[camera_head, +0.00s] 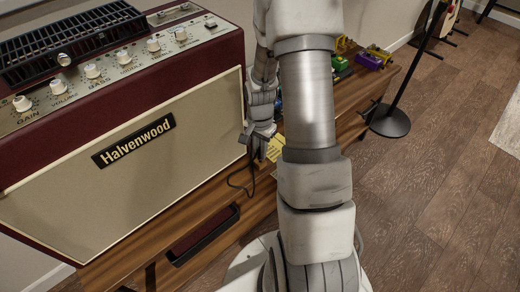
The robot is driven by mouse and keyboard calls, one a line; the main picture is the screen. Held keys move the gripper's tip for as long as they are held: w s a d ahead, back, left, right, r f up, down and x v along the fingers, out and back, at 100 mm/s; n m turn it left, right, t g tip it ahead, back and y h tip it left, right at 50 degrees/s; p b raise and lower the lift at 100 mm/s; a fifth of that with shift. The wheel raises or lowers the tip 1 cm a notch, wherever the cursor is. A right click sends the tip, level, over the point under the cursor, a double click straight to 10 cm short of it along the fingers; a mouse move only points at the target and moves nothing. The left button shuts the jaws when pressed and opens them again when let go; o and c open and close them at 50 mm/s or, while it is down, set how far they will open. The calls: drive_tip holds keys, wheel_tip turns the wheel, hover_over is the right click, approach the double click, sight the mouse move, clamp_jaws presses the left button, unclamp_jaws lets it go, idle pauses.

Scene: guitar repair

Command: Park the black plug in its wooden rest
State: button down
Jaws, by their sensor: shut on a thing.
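My gripper (258,140) is partly in view just right of the amplifier's front, low over the wooden bench. It points down and is shut on the black plug (244,139), of which only a small dark part shows. A thin black cable (240,185) hangs from there in a loop over the bench. I cannot make out the wooden rest; my arm covers part of the bench where it could stand.
A dark red amplifier (135,143) marked Halvenwood fills the left. The wooden bench (350,95) holds a yellow note (277,148), a green pedal (340,64) and a purple pedal (369,61). A black stand base (389,121) is on the floor at right.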

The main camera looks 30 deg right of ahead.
drive_tip(key=shift+f+b, duration=0.45)
drive_tip(key=shift+f, duration=0.2)
drive_tip(key=shift+c, duration=1.8)
unclamp_jaws()
drive_tip(key=shift+r, duration=0.15)
drive_tip(key=shift+r+p, duration=3.1)
drive_tip(key=shift+r, duration=0.85)
drive_tip(key=shift+s+f, duration=0.1)
